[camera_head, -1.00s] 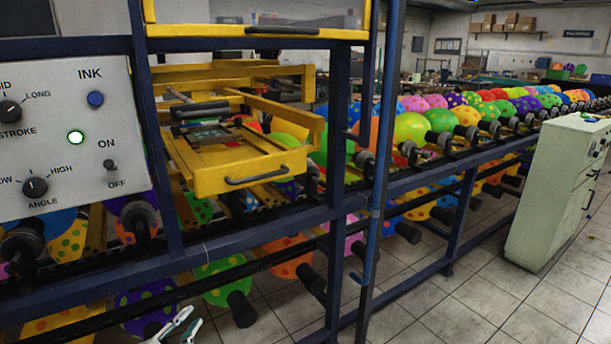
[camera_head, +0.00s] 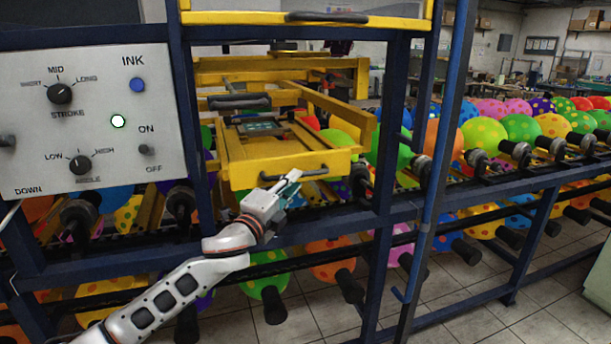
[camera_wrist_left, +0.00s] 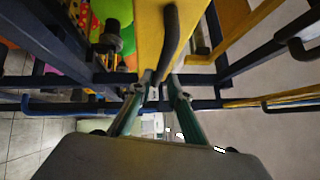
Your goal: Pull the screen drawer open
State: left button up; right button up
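The yellow drawer (camera_head: 275,166) sits in the blue machine frame, with a dark bar handle (camera_head: 295,175) on its front. A small teal-grey panel (camera_head: 262,127) lies inside its frame. My left gripper (camera_head: 291,184) is at the drawer's front, close to the handle. In the left wrist view my left gripper (camera_wrist_left: 160,84) has its two fingers apart, with a gap between the tips. The dark handle (camera_wrist_left: 172,38) runs down the yellow front toward that gap. I cannot tell whether the fingers touch it. My right gripper is not in view.
A control panel (camera_head: 75,115) with knobs stands left. A yellow beam with another dark handle (camera_head: 326,18) is above. Blue posts (camera_head: 398,130) flank the drawer. Balloons (camera_head: 481,133) on rollers run below and to the right. Tiled floor (camera_head: 470,275) lies in front.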

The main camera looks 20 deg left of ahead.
pick_arm(q)
jog(key=shift+x, duration=2.25)
grip_shut()
jog(key=shift+d, duration=0.1)
jog(key=shift+f, duration=0.1)
